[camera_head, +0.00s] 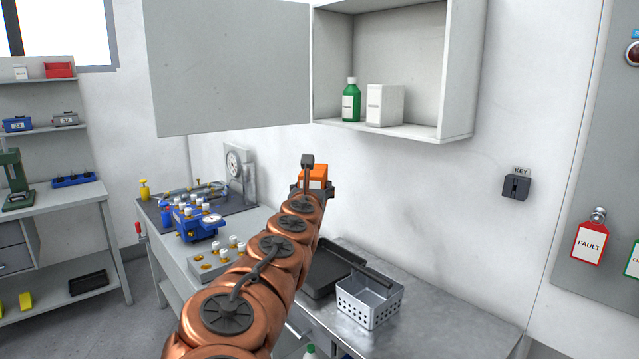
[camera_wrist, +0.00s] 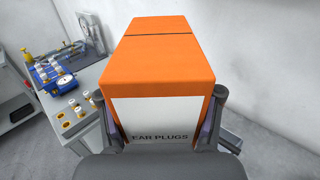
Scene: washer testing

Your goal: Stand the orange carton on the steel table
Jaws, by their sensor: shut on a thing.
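The orange carton (camera_wrist: 165,75) fills the middle of the wrist view, with a white label reading "EAR PLUGS" facing my gripper. My gripper (camera_wrist: 165,125) is shut on it, one finger against each side. In the head view the carton (camera_head: 313,177) shows beyond the end of my arm, in front of the wall, and my arm hides part of it. The steel table (camera_head: 440,318) stands below at the right, against the wall. The carton appears held above table height; its underside is hidden.
A dark tray (camera_head: 326,272) and a perforated metal basket (camera_head: 369,300) sit on the steel table; its right part is bare. A workbench with a blue device (camera_head: 197,224) stands left. The open wall cabinet (camera_head: 400,133) holds a green bottle (camera_head: 351,102) and white box (camera_head: 385,105).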

